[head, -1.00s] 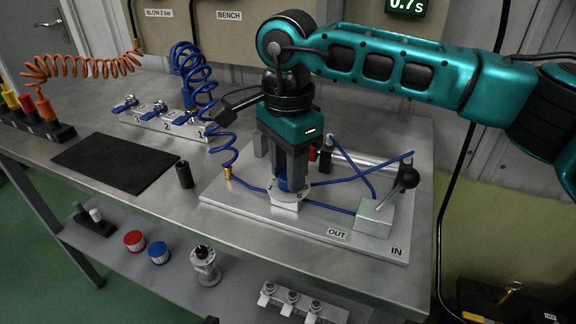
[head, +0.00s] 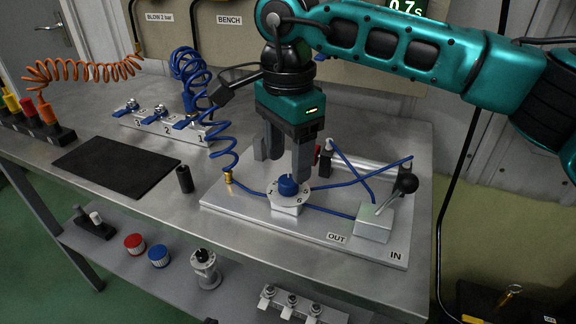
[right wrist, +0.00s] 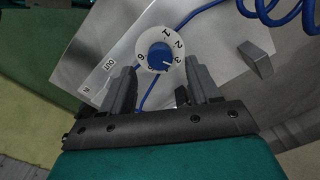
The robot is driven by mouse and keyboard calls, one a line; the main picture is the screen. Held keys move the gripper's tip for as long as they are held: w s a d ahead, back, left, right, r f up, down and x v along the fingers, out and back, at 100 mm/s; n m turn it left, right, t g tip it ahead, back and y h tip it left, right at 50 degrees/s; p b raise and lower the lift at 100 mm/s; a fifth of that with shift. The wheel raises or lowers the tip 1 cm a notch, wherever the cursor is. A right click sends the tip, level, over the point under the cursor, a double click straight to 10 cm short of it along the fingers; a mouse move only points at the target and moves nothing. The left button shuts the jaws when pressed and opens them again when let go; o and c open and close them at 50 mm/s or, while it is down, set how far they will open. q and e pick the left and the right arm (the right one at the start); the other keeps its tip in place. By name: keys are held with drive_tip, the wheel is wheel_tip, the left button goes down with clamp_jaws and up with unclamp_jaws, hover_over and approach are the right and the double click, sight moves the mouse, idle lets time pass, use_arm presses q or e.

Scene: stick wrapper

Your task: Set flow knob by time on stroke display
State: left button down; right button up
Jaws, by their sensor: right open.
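The blue flow knob (head: 288,185) sits on a white numbered dial (head: 286,205) on the metal plate. In the right wrist view the knob (right wrist: 161,56) shows a small pale mark on its lower right edge, roughly towards the 3. My right gripper (head: 283,169) is open and empty, just above and behind the knob. In the wrist view its fingers stand apart on either side below the knob, not touching it. The stroke display (head: 406,8), cut by the top edge, reads 0.7 s in green. My left gripper is not in view.
On the plate (head: 335,238) are blue hoses, a cylinder (head: 365,165) and a block with a black-ball lever (head: 407,183). A coiled blue hose (head: 218,130) hangs close left of my gripper.

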sight(288, 180)
wheel_tip(288, 180, up, 9)
drive_tip(key=p, duration=0.1)
drive_tip(key=shift+r, duration=0.2)
